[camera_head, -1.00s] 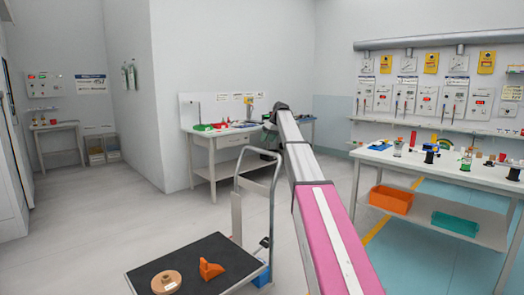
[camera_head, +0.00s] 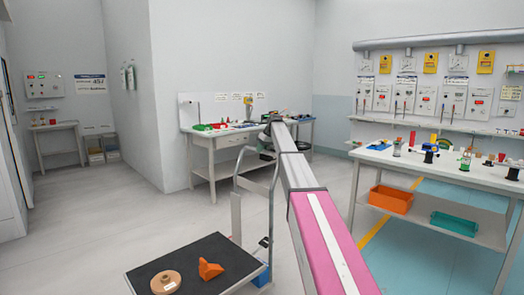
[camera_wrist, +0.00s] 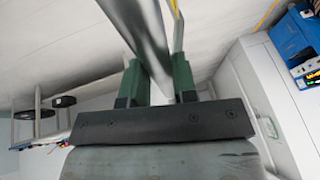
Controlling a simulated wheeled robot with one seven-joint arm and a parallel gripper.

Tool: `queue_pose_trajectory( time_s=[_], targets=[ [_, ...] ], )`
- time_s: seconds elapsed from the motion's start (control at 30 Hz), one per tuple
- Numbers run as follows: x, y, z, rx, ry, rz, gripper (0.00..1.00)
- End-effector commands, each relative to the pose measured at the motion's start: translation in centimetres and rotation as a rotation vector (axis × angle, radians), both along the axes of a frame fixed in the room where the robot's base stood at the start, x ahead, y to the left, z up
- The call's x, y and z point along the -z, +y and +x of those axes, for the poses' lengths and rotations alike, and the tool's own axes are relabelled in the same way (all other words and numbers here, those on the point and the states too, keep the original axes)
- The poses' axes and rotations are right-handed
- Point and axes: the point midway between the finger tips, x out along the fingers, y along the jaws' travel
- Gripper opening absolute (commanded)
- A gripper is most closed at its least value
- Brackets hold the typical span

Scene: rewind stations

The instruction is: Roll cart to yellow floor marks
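The cart has a dark flat deck (camera_head: 225,250) and a grey tubular handle (camera_head: 237,187) rising behind it at the right. A round tan disc (camera_head: 166,282) and an orange wedge-like piece (camera_head: 210,269) lie on the deck. In the wrist view, the green fingers of my gripper (camera_wrist: 160,85) stand close on both sides of a grey bar (camera_wrist: 140,25), which looks like the handle. Yellow floor marking (camera_head: 375,237) shows as a stripe at the right.
A white workbench (camera_head: 480,180) with an orange bin (camera_head: 391,199) and a teal bin (camera_head: 454,223) on its shelf stands at the right. Another table (camera_head: 203,141) stands behind the cart. The grey floor at the left (camera_head: 95,225) is clear.

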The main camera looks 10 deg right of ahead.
Motion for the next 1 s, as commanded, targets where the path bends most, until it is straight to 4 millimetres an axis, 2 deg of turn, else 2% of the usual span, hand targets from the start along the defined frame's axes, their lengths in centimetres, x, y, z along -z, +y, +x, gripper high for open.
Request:
queue_pose_trajectory(
  time_s=[0.17,0.37,1.0],
  targets=[
    [0.0,0.4,-0.4,-0.001,0.000,-0.001,0.00],
    [0.0,2.7,-2.2,-0.004,0.004,0.003,0.00],
    [0.1,16.2,-12.2,-0.005,0.002,0.000,0.00]
  ],
)
